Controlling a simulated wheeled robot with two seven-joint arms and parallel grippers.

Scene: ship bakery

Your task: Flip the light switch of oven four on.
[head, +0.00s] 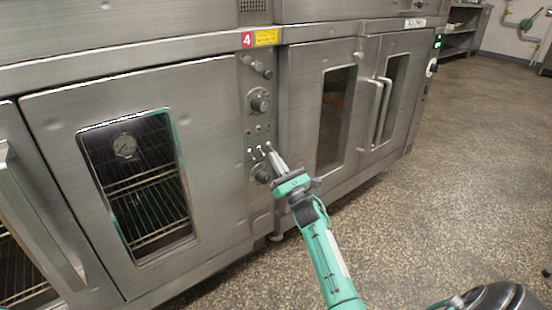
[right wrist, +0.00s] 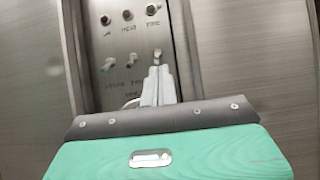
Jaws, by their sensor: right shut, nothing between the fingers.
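Oven four has a red label with a 4 (head: 247,40) above a narrow metal control panel (head: 257,128). The panel carries knobs and a row of small toggle switches. In the right wrist view the row has a left toggle (right wrist: 108,63), a middle toggle (right wrist: 132,59) and a right toggle (right wrist: 157,53). Lettering under them is too blurred to tell which is the light switch. My right gripper (head: 268,148) is shut and empty. Its fingertips (right wrist: 159,72) are at or just below the right toggle; I cannot tell whether they touch. My left gripper is not in view.
A closed oven door with a window (head: 142,180) is left of the panel; racks and a round gauge (head: 124,146) show inside. Another oven's doors with long handles (head: 384,108) are to the right. A knob (head: 262,173) sits just below the toggles. The speckled floor (head: 450,190) is clear.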

